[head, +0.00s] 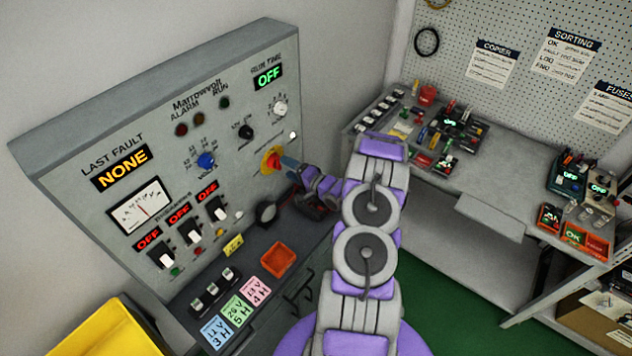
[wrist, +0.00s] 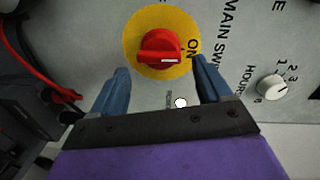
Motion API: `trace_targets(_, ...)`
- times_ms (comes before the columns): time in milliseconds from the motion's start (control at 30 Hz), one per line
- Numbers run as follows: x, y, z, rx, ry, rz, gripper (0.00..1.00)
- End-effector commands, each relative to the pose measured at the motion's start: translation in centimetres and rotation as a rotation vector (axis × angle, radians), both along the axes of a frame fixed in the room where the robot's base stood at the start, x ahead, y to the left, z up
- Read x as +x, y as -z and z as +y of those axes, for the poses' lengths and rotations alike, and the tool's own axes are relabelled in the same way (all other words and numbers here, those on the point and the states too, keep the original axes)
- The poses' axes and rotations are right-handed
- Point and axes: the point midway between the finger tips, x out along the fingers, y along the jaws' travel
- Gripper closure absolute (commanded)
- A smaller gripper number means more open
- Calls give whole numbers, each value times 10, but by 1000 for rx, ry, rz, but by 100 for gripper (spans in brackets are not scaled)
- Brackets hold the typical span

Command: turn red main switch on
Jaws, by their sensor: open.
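The red main switch (wrist: 160,50) is a red rotary knob on a round yellow plate, fixed to the grey control panel (head: 240,85). In the wrist view its white mark points right, towards the printed "ON". In the head view the switch (head: 270,160) is partly hidden by my gripper. My gripper (wrist: 160,85) is open, its two blue fingers spread to either side below the knob and apart from it. In the head view my gripper (head: 285,164) reaches the panel just right of the switch.
A white hours knob (wrist: 272,87) sits right of the switch. Below the panel a ledge carries an orange tray (head: 279,262) and coloured cards (head: 238,308). A workbench (head: 440,180) with several small parts stands at right. A display (head: 268,76) above the switch reads OFF.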

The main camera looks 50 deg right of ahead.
Motion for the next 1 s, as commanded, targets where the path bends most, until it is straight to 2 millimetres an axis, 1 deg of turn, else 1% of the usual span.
trace_targets(33, -13, 0, -4, 0, 6, 0, 22)
trace_targets(200, -48, -1, -8, 3, 6, 3, 22)
trace_targets(500, -102, -5, -14, 1, 7, 3, 22)
trace_targets(700, -122, -7, -14, 2, 4, 3, 22)
trace_targets(833, -128, -8, -14, 2, 3, 3, 22)
trace_targets(1000, -129, -8, -15, 2, 2, 2, 22)
